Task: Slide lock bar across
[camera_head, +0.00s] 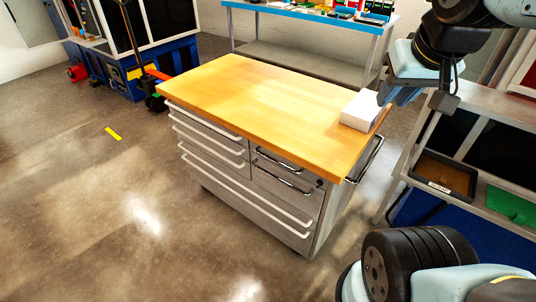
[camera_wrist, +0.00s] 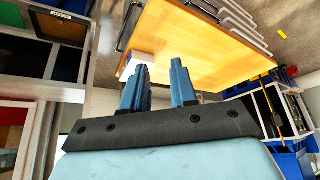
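I cannot pick out a lock bar for certain in either view. A wheeled drawer cabinet (camera_head: 250,185) with a wooden top (camera_head: 250,95) stands in the middle of the head view. My gripper (camera_head: 385,98) is above the right end of the top, near a white block (camera_head: 360,108). In the wrist view the two blue fingers of my gripper (camera_wrist: 160,78) are apart with nothing between them. The white block (camera_wrist: 138,62) shows partly behind the left finger there.
A metal rail (camera_head: 367,160) is on the cabinet's right side. A bench with a small bin (camera_head: 445,177) and green tray (camera_head: 512,206) stands at the right. A blue-edged table (camera_head: 310,14) is behind. Open floor (camera_head: 90,200) lies at the left.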

